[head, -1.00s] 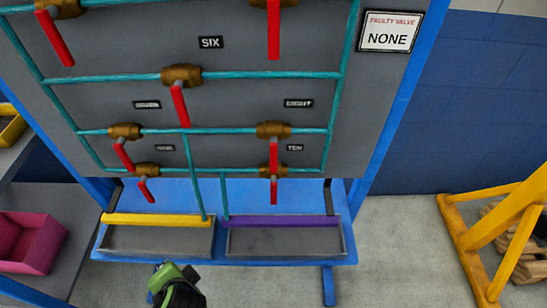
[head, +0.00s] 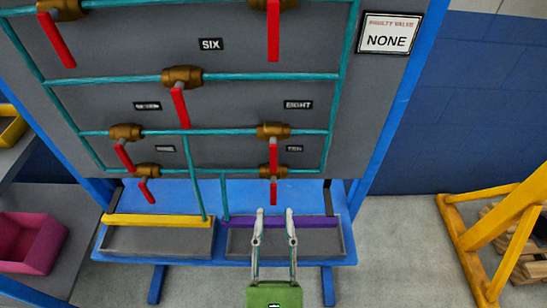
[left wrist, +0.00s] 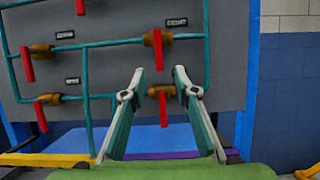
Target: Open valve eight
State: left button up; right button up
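Valve eight (head: 273,131) is a brass valve on a teal pipe at the right of the panel, below the EIGHT label (head: 298,104). Its red handle (head: 273,155) hangs straight down, across the pipe. It also shows in the left wrist view (left wrist: 153,38), above my fingers. My left gripper (head: 275,212) is open and empty, pointing at the panel, below valve eight in the head view. In the left wrist view valve ten's red handle (left wrist: 163,112) appears between the fingers, with no contact visible. My right gripper is out of view.
Valve ten (head: 273,171) sits just below valve eight's handle. A yellow-edged tray (head: 158,240) and a purple-edged tray (head: 335,240) stand at the panel's base. A sign (head: 389,37) reads faulty valve none. A yellow frame (head: 470,240) stands on the right.

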aim_at(273, 163)
pick_arm(q)
jog(key=p+x, duration=0.3)
jog(key=x, duration=0.8)
jog(key=shift+w+a+r, duration=0.1)
jog(key=shift+w, duration=0.1)
jog(key=shift+w+r, duration=0.15)
jog(key=shift+w, duration=0.5)
grip_shut()
